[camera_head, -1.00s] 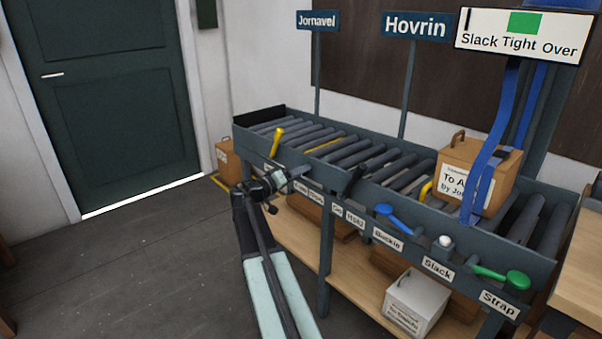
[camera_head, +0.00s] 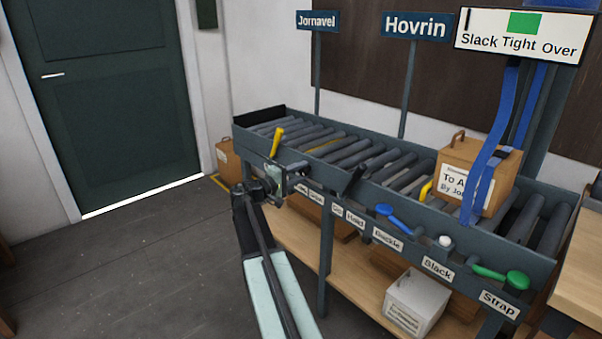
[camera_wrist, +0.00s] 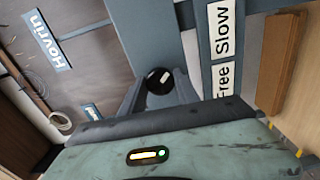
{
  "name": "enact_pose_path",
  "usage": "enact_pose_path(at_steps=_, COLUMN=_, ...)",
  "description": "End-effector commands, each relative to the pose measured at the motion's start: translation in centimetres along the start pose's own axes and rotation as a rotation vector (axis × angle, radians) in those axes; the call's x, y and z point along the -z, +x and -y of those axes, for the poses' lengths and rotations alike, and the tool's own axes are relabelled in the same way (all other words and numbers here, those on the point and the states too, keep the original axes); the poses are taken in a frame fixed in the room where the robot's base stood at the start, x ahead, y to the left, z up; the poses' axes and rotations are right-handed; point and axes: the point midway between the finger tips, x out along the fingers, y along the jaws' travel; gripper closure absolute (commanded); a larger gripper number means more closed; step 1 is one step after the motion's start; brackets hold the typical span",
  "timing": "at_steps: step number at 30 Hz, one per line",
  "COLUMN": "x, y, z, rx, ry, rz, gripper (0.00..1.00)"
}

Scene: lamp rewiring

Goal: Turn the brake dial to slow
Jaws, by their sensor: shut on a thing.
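The brake dial (camera_wrist: 159,80) shows in the wrist view as a dark round knob with a short white mark. My gripper (camera_wrist: 160,86) is shut on it, a grey finger on either side. The white mark is tilted toward the upper right of that picture. Beside the dial is a label strip reading Free (camera_wrist: 226,81) and Slow (camera_wrist: 225,30). In the head view my gripper (camera_head: 292,172) is at the conveyor's front rail, near its left end, and hides the dial there.
The roller conveyor (camera_head: 420,208) runs across the head view. A yellow lever (camera_head: 277,142) stands close to my gripper; a black lever (camera_head: 352,180) and a blue lever (camera_head: 400,216) are farther right. A brown case (camera_head: 478,170) sits on the rollers.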

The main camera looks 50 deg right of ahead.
Motion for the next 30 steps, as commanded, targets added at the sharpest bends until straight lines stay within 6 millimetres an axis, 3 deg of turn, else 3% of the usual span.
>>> enact_pose_path(at_steps=18, x=0.06, y=-0.21, z=0.15, rx=0.004, ry=-0.038, rz=-0.002, gripper=1.00)
enact_pose_path(at_steps=19, x=0.06, y=-0.21, z=0.15, rx=0.004, ry=-0.038, rz=-0.002, gripper=0.57)
enact_pose_path(at_steps=21, x=0.06, y=-0.19, z=0.13, rx=0.004, ry=-0.038, rz=-0.001, gripper=0.41)
enact_pose_path(at_steps=30, x=0.03, y=-0.19, z=0.06, rx=0.002, ry=-0.038, rz=-0.001, gripper=0.41)
